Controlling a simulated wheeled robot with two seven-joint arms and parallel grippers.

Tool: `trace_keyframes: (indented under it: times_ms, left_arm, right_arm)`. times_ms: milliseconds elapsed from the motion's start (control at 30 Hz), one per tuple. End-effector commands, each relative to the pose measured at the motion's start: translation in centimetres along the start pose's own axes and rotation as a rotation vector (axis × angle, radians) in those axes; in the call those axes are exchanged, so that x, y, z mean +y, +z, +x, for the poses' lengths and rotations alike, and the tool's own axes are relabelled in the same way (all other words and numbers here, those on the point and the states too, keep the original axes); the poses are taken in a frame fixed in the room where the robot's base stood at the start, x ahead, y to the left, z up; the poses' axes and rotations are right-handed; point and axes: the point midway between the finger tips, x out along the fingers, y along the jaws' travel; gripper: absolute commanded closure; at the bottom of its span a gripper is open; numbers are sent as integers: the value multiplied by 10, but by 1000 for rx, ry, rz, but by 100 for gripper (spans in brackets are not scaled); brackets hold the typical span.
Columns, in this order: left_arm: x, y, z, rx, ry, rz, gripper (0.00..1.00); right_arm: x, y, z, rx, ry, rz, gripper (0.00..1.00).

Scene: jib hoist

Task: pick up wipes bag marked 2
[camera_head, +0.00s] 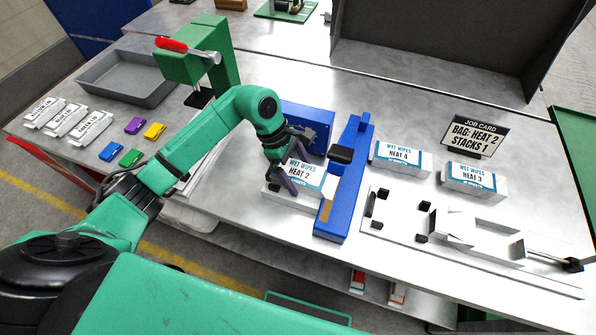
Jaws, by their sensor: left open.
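The white and blue wipes pack marked HEAT 2 (306,177) lies on a pale block or tray (285,197), left of the blue bar fixture (345,195). My left gripper (288,172) is open and right at the pack's left side, with a dark finger in front of part of it. I cannot tell whether the fingers touch the pack. My right gripper is not in view.
A blue machine (308,122) stands just behind the gripper. A white fixture (480,238) lies front right.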

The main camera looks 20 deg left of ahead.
Motion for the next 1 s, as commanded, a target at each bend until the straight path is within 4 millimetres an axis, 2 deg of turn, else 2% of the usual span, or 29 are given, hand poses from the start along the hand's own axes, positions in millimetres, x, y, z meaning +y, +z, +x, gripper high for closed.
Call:
trace_keyframes:
  times_ms: [67, 100, 233, 300, 533, 667, 767, 1000]
  left_arm:
    - [0, 0, 0, 0, 0, 0, 0]
    - [0, 0, 0, 0, 0, 0, 15]
    - [0, 0, 0, 0, 0, 0, 65]
    - [0, 0, 0, 0, 0, 0, 80]
    - [0, 0, -2, 0, 1, 1, 80]
    - [2, 4, -10, -1, 4, 3, 80]
    - [1, 10, -25, 1, 6, 4, 80]
    - [2, 39, -94, 0, 8, 5, 80]
  right_arm:
    - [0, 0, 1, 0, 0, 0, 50]
    - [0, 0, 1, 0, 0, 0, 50]
    - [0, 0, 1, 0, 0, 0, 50]
    - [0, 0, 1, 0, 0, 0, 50]
    - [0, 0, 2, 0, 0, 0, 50]
    - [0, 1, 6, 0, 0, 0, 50]
    - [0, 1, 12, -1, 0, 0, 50]
    - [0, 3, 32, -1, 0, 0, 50]
